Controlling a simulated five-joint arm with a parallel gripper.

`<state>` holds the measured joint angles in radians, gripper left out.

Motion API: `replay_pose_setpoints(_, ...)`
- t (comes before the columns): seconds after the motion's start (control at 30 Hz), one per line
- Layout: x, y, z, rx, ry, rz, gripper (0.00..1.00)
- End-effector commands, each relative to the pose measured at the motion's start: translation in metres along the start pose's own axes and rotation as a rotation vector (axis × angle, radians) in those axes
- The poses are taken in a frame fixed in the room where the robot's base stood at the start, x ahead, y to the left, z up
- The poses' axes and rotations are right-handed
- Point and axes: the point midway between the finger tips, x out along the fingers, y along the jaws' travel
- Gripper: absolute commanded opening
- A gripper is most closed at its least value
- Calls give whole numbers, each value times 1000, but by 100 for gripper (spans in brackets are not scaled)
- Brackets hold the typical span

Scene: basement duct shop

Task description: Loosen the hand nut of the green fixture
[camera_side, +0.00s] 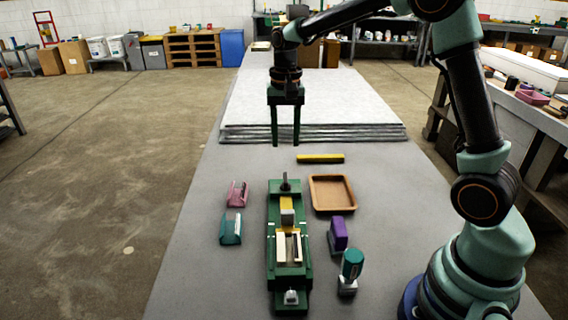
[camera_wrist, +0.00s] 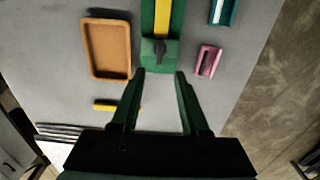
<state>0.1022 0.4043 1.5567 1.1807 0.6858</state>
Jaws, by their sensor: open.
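The green fixture (camera_side: 274,255) lies lengthwise on the grey table, with a yellow bar and pale blocks along its middle. A dark upright knob, which looks like the hand nut (camera_side: 285,183), stands at its far end. In the wrist view the hand nut (camera_wrist: 160,48) shows on the green fixture (camera_wrist: 147,62), just beyond my fingertips. My gripper (camera_side: 286,144) is open and empty, pointing down above the table past the fixture's far end. Its two green fingers (camera_wrist: 160,73) are apart and line up on either side of the nut, not touching it.
A tan tray (camera_side: 313,194) and a yellow bar (camera_side: 320,158) lie right of the fixture's far end. Pink (camera_side: 237,194) and teal (camera_side: 231,229) brackets lie left. A purple block (camera_side: 338,234) and a teal-capped bottle (camera_side: 352,264) stand right. Stacked sheets (camera_side: 345,132) lie behind.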

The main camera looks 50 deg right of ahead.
Motion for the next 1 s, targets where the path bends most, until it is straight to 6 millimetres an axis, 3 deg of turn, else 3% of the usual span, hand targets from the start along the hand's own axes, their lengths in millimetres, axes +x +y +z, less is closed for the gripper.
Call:
replay_pose_setpoints(0.5,91,1,1,-3,-2,2,45)
replay_pose_setpoints(0.7,105,0,1,-3,-1,1,45)
replay_pose_setpoints(1.0,107,0,1,-3,0,0,45)
